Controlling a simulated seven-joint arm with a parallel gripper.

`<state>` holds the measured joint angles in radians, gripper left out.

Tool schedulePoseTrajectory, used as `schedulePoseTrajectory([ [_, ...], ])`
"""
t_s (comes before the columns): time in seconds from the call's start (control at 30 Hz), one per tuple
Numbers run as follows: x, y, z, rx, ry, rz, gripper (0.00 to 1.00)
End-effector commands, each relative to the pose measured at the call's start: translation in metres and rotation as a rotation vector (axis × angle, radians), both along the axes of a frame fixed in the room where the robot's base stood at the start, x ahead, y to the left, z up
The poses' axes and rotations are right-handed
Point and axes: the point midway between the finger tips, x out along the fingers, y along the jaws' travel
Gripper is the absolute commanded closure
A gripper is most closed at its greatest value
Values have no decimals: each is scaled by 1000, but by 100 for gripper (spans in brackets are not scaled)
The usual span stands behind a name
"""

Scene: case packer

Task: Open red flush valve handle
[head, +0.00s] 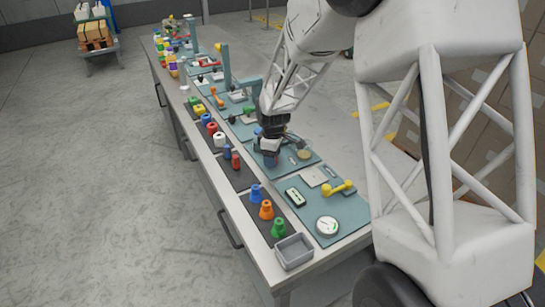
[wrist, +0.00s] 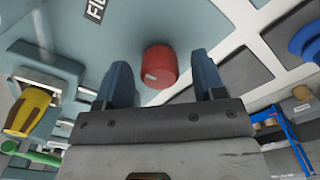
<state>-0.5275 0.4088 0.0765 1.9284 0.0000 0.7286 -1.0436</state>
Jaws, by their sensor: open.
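The red valve handle (wrist: 160,64) shows in the wrist view as a short red cylinder with a pale mark on its face. It sits on a light blue-grey panel near part of a dark label. My gripper (wrist: 160,80) is open, with one blue finger on each side of the red handle in the picture and a visible gap to both. I cannot tell how far the handle lies beyond the fingertips. In the head view my gripper (head: 269,155) is low over a teal panel on the long bench, and I cannot make out the red handle there.
A yellow-and-black handle (wrist: 30,110) and a green bar (wrist: 30,152) lie left in the wrist view. A blue round part (wrist: 306,42) is at right. On the bench are a yellow handle (head: 338,188), a gauge (head: 327,226) and a grey bin (head: 293,252).

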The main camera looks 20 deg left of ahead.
Motion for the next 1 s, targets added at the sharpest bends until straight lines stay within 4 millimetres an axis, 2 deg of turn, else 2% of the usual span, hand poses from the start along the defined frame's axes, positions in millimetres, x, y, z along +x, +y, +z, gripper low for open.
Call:
schedulePoseTrajectory([
  [0.4,0,0,-4,1,-1,0,38],
  [0.7,0,0,-4,0,-1,0,84],
  [1.0,0,0,-5,0,0,-20,86],
])
